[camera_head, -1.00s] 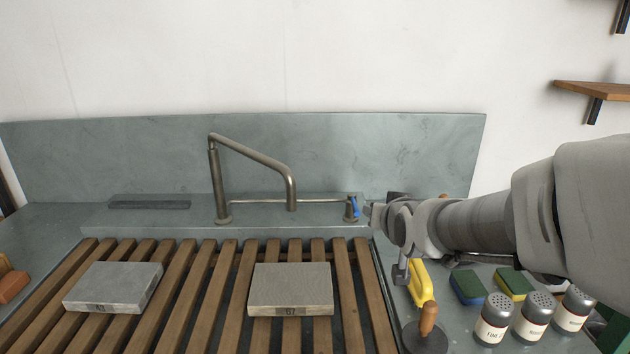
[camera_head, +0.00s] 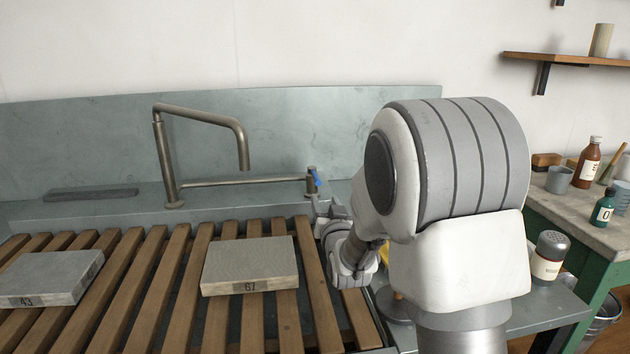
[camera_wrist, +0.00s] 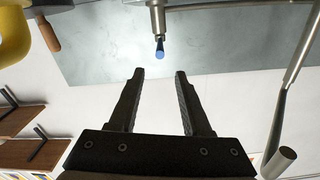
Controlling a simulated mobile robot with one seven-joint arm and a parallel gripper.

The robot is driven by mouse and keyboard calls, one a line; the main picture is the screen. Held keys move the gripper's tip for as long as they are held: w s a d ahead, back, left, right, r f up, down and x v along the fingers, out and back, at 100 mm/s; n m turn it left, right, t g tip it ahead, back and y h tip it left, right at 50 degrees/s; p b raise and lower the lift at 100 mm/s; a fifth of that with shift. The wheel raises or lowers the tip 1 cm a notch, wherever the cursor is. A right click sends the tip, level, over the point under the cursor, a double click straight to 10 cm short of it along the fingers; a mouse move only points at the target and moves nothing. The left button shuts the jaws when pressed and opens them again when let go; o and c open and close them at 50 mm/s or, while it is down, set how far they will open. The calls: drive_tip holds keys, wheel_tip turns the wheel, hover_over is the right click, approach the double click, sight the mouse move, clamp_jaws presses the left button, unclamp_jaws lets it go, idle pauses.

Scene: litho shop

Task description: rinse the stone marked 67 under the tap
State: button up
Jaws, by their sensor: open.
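The stone marked 67 (camera_head: 248,262) lies flat on the slatted wooden rack, its number facing the front. The tap (camera_head: 205,116) stands behind the rack. Its spout end is above and behind the stone, and no water shows below it. The tap's blue lever (camera_head: 316,177) sits on a valve at the right end of the pipe; it also shows in the wrist view (camera_wrist: 159,52). My gripper (camera_head: 325,207) is open and empty, just in front of and below the lever. In the wrist view (camera_wrist: 160,74) the lever lies beyond the gap between the fingertips, apparently untouched.
A stone marked 43 (camera_head: 48,279) lies on the rack (camera_head: 219,318) at left. A grey backsplash (camera_head: 90,150) closes off the back. A shaker (camera_head: 548,256) stands at right, near a green table (camera_head: 592,225) with bottles. My arm hides part of the sink's right side.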

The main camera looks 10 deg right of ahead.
drive_tip(key=b, duration=0.2)
approach(313, 169)
drive_tip(key=w, duration=0.5)
drive_tip(key=shift+d, duration=0.1)
drive_tip(key=shift+f, duration=0.1)
clamp_jaws()
idle(1.3)
